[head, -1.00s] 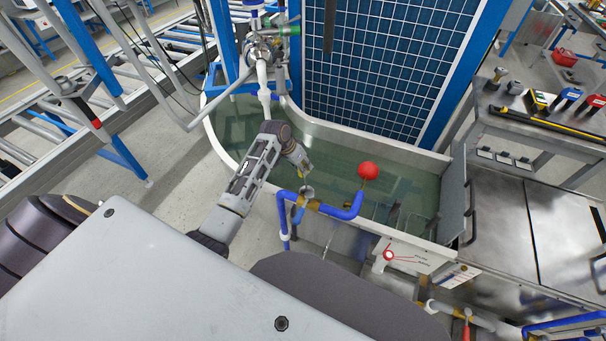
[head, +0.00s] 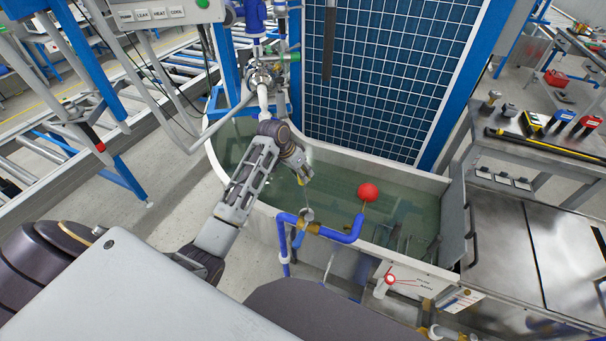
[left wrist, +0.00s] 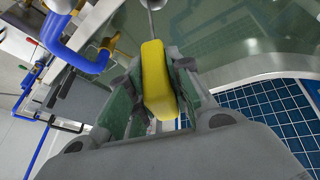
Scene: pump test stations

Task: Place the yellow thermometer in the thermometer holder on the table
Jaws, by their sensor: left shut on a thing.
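The yellow thermometer (left wrist: 156,80) is gripped in the left wrist view, with a thin metal probe running from its far end toward the water. My left gripper (head: 301,174) is shut on it, in the air over the water tank in the head view. In the head view the thermometer is mostly hidden by the fingers. The table (head: 502,158) stands at the right, well away from the gripper. I cannot clearly make out the thermometer holder on it. My right gripper is not in view.
The tank (head: 437,182) holds water, a red ball (head: 368,192) and a blue pipe (head: 340,235) close to the gripper. A blue grid panel (head: 375,70) stands behind.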

